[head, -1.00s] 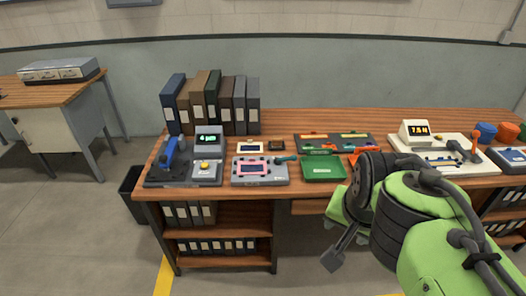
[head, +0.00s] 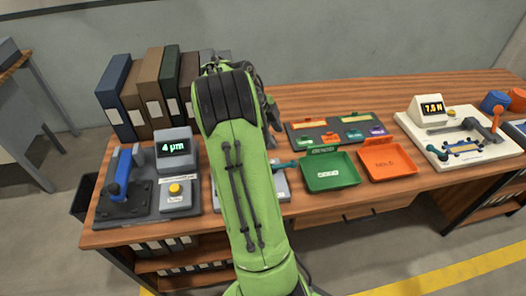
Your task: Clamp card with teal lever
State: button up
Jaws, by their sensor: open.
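The teal lever (head: 284,164) sticks out to the right of my arm, beside the green tray. The grey clamp fixture (head: 280,190) is mostly hidden behind my arm; only its right edge shows. The card with the pink border, seen on the fixture earlier, is hidden now. My green arm rises in front of the bench and bends over at the top. My gripper is hidden behind the arm, so its distance from the lever and card cannot be seen.
Left stands a gauge station (head: 175,165) with a blue-handled press (head: 123,175). Right of the lever are a green tray (head: 330,171) and an orange HOLD tray (head: 386,161). Behind them lies a dark tag board (head: 340,130). A white force tester (head: 455,140) stands farther right. Binders line the back left.

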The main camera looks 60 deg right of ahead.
aim_at(293, 164)
jog(key=b+x, duration=0.2)
jog(key=x, duration=0.6)
jog(key=b+x, duration=0.2)
jog(key=x, duration=0.5)
jog(key=shift+s+d+f, duration=0.1)
jog(key=shift+s+f, duration=0.15)
jog(key=shift+s, duration=0.1)
grip_shut()
